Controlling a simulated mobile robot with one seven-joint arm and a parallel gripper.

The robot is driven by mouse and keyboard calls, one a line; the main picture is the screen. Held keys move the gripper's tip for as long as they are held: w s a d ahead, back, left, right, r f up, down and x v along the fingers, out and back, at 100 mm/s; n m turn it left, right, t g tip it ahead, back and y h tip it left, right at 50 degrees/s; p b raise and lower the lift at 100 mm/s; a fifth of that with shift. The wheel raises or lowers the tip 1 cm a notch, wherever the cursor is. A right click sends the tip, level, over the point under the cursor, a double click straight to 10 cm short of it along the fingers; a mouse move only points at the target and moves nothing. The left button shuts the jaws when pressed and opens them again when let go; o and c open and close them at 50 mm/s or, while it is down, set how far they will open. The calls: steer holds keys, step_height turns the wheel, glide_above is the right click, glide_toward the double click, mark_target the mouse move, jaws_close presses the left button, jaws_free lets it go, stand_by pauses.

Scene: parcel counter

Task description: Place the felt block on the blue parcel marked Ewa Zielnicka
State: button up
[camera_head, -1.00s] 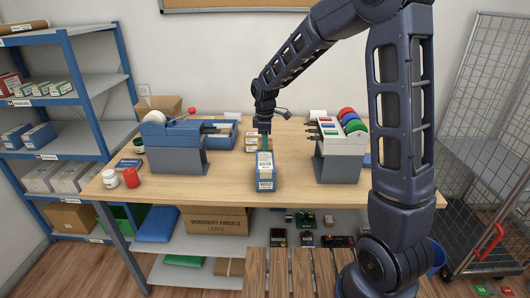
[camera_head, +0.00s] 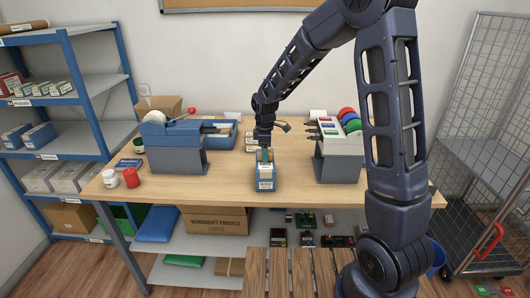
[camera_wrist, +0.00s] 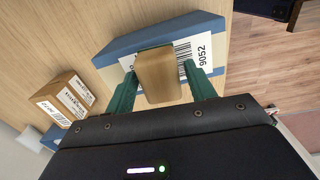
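The blue parcel (camera_head: 265,184) stands near the front middle of the counter, with white labels. In the wrist view the blue parcel (camera_wrist: 210,38) shows a barcode label reading 9052; I cannot read a name. My gripper (camera_head: 265,155) points down at the parcel's top. In the wrist view its green fingers (camera_wrist: 161,82) stand on both sides of the tan felt block (camera_wrist: 158,76) and appear shut on it. The block is over the parcel's label, covering part of it. Whether its underside touches the parcel is hidden.
Brown boxes with labels (camera_wrist: 66,100) lie behind the parcel. A blue-grey dispenser (camera_head: 178,150) stands left, a stand with coloured rolls (camera_head: 340,150) right. Bare wood surrounds the parcel.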

steer(key=shift+o, duration=0.2)
steer(key=shift+r, duration=0.1)
step_height(320, 180, up, 12)
stand_by(0.6)
steer(key=s+d+r+m+t, duration=0.1)
steer(key=s+d+r+m, duration=0.3)
steer(key=d, duration=0.5)
steer(key=s+d+r+m+t, duration=0.1)
steer(key=s+d+r+m, duration=0.35)
steer(key=d, duration=0.45)
steer(key=s+d+m+t, duration=0.2)
steer(key=s+d+m, duration=0.7)
steer(key=s+d, duration=0.4)
steer(key=s, duration=0.2)
steer(key=shift+s+t, duration=0.3)
